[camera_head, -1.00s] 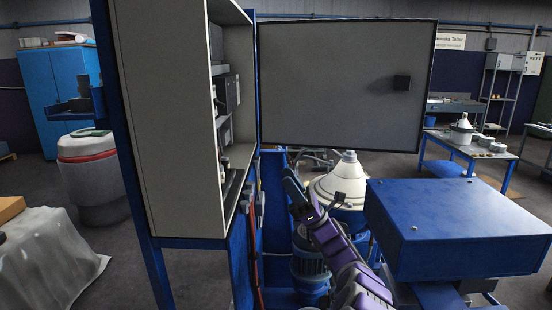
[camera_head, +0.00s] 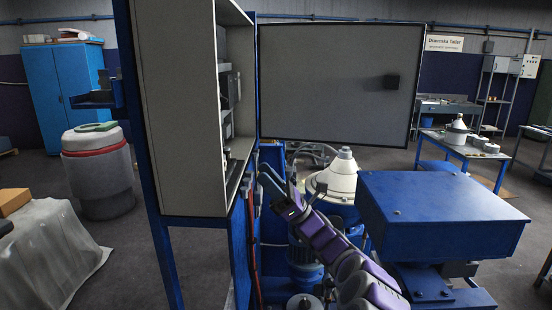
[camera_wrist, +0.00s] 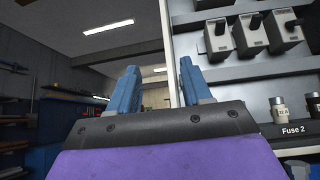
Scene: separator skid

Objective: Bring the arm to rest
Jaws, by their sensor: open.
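My gripper (camera_head: 277,184) is in front of the open control cabinet (camera_head: 180,110), near its lower right edge, at the end of my purple arm. In the wrist view its two blue fingers (camera_wrist: 158,88) point up and stand apart with nothing between them. Beside them on the right, the cabinet inside shows several grey breaker-like switches (camera_wrist: 250,35) and small fuses (camera_wrist: 280,108) above a "Fuse 2" label (camera_wrist: 293,130). The gripper appears apart from the cabinet.
The cabinet door (camera_head: 335,85) stands wide open behind my gripper. A blue box (camera_head: 440,215) is to the right of my arm, and a white cone-topped separator (camera_head: 337,180) is behind it. A cloth-covered table (camera_head: 50,255) and a drum (camera_head: 97,175) are at the left.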

